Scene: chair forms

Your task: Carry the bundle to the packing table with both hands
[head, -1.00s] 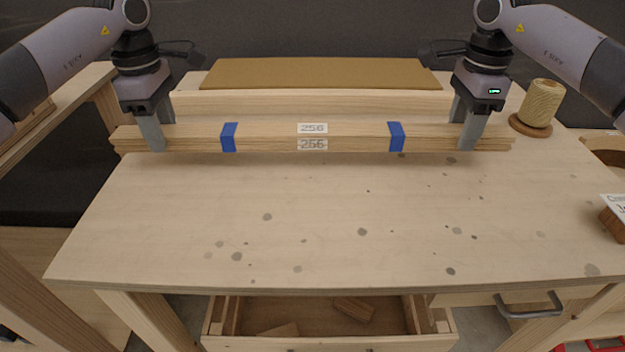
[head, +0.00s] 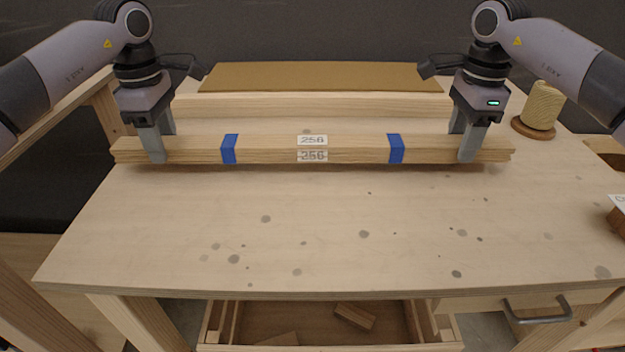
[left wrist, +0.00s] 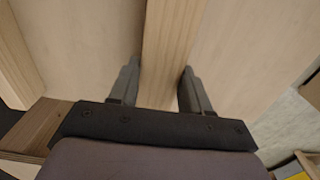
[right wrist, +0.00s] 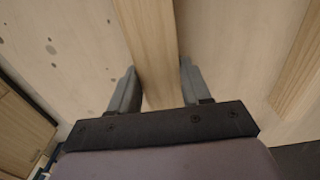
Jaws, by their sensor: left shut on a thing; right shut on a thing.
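The bundle (head: 270,149) is a long stack of pale wood strips with two blue bands and white labels reading 256. It lies level across the far half of a wooden table (head: 320,230), with a narrow shadow below it; I cannot tell whether it touches the tabletop. My left gripper (head: 160,148) is shut on the bundle near its left end. My right gripper (head: 470,148) is shut on it near its right end. The bundle also runs between the fingers in the left wrist view (left wrist: 168,45) and the right wrist view (right wrist: 150,40).
Behind the bundle are a pale wooden rail (head: 310,103) and a brown board (head: 320,77). A twine spool (head: 540,105) stands at the back right. An open drawer (head: 320,320) with wood offcuts juts out below the front edge. The table's front half is clear.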

